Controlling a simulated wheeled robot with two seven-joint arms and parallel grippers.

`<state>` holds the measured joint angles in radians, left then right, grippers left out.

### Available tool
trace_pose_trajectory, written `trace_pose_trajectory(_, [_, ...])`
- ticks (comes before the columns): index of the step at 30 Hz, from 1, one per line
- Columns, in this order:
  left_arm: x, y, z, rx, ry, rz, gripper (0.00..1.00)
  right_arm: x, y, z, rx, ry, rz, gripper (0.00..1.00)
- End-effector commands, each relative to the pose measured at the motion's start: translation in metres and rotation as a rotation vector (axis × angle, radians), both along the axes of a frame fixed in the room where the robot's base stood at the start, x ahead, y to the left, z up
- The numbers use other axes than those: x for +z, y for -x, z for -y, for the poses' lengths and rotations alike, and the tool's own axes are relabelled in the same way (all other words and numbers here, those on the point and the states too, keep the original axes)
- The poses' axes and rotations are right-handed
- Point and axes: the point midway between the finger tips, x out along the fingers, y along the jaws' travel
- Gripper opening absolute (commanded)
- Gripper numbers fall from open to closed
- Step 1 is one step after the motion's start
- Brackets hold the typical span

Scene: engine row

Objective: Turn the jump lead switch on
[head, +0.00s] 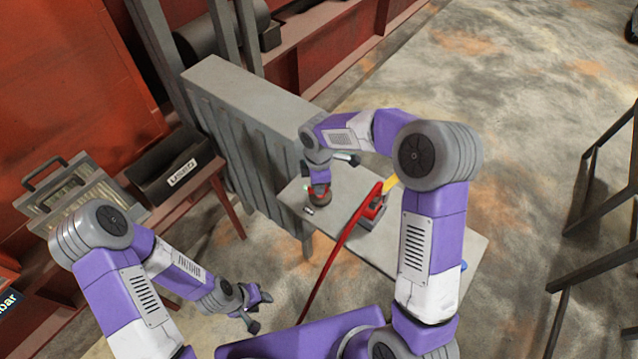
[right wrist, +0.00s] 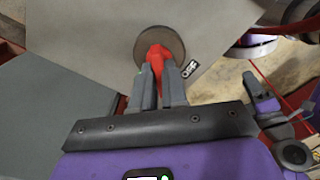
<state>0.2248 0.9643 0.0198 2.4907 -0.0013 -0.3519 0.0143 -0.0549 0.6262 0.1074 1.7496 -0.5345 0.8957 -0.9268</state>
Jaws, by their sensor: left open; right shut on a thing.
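The jump lead switch has a red handle (right wrist: 156,58) on a round brown base (right wrist: 174,44), set on a grey panel. In the head view the round base (head: 318,201) shows just below my right gripper (head: 320,187). In the right wrist view my right gripper (right wrist: 160,80) is shut on the red handle, with a finger on each side. A small black and white label (right wrist: 190,69) lies beside the base. My left gripper (head: 251,302) is open and empty, low over the floor, well away from the switch.
A black labelled bin (head: 172,170) stands left of the tall grey ribbed cabinet (head: 250,100). A dark frame (head: 590,240) stands at the right.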

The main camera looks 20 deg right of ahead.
Motion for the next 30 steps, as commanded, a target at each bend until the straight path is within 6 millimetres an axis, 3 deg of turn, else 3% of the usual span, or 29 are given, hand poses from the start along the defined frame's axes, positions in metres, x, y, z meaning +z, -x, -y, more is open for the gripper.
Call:
trace_pose_trajectory(18, [0.0007,0.0,-0.0001,0.0,0.0,0.0,0.43,0.0004,-0.0029,0.0014,-0.557,0.001,0.001,0.0])
trace_pose_trajectory(30, [0.0009,0.0,0.0,0.0,0.0,0.0,0.43,0.0004,-0.0034,0.0022,-0.754,0.001,0.001,0.0])
